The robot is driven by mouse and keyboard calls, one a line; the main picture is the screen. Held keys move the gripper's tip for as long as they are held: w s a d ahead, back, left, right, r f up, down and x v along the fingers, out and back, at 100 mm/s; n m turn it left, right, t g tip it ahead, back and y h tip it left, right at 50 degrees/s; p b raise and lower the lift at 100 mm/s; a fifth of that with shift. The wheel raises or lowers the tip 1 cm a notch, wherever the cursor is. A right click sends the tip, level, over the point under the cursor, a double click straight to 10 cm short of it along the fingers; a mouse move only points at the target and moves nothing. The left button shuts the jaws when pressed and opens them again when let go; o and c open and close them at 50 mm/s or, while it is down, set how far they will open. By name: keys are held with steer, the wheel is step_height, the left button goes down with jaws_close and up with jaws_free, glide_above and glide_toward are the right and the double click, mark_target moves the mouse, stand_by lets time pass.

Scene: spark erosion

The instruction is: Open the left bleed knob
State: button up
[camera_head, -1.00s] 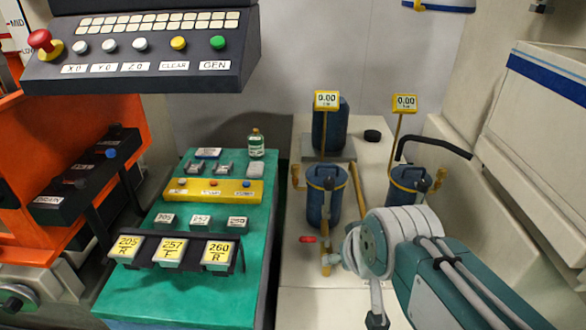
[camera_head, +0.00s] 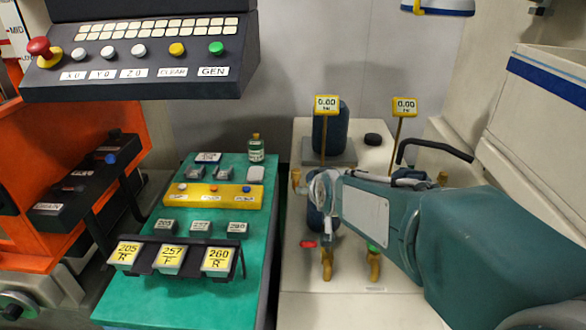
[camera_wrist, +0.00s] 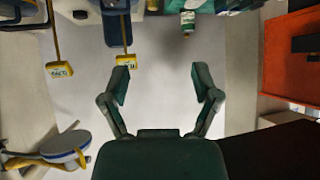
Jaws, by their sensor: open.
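The left blue canister (camera_head: 318,218) stands on the pale bench and is largely hidden behind my arm. A red knob (camera_head: 308,244) shows at its lower left, beside a yellow pipe (camera_head: 327,264). I cannot tell whether this is the left bleed knob. A green knob (camera_head: 373,247) sits on a second yellow pipe to the right. My gripper (camera_wrist: 162,85) is open and empty in the wrist view, its fingers spread over a grey surface. In the head view the arm's end is above the left canister; the fingers are not clear there. The right canister is almost wholly covered.
Two yellow readout signs (camera_head: 326,105) (camera_head: 404,107) stand on posts by the canisters. A dark blue tank (camera_head: 334,130) is behind. The green table (camera_head: 185,305) at left holds a rack of labelled blocks and a bottle (camera_head: 256,148). A control panel (camera_head: 140,60) overhangs the upper left.

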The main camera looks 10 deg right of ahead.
mark_target(296, 174)
steer(key=w+f+m+t+h, duration=0.1)
steer(key=w+f+t+h, duration=0.4)
steer(key=w+f, duration=1.5)
steer(key=shift+w+d+r+t+y, duration=0.2)
steer(key=shift+w+r+t+y, duration=0.2)
steer(key=shift+w, duration=1.65)
steer(key=shift+w+d+r+t+y, duration=0.25)
steer(key=shift+w+r+y, duration=0.15)
steer(key=shift+w, duration=1.7)
steer(key=shift+w+d+r+t+y, duration=0.15)
steer(key=shift+w+r+t+y, duration=0.25)
steer(key=shift+w, duration=1.65)
jaws_close()
